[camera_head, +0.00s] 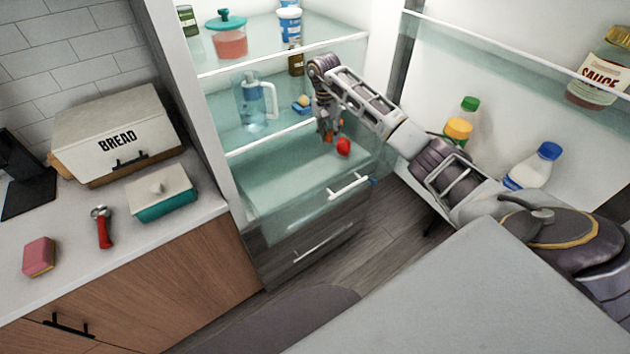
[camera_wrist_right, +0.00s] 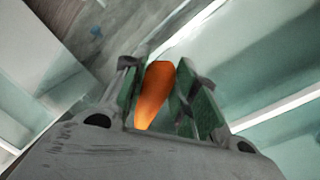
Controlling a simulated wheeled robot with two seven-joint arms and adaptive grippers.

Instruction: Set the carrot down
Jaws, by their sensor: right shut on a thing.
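The orange carrot (camera_wrist_right: 154,92) shows in the right wrist view between the two green-padded fingers. My right gripper (camera_wrist_right: 160,88) is shut on it. In the head view my right gripper (camera_head: 328,135) hangs inside the open fridge, above the lower glass shelf (camera_head: 280,178). The carrot is small and mostly hidden by the fingers there. I cannot tell whether it touches the shelf. My left gripper is not in view.
A red round item (camera_head: 343,146) is just right of my right gripper. A water pitcher (camera_head: 255,103) stands on the middle shelf. Bottles (camera_head: 534,166) stand in the fridge door at right. The lower shelf's left part looks clear.

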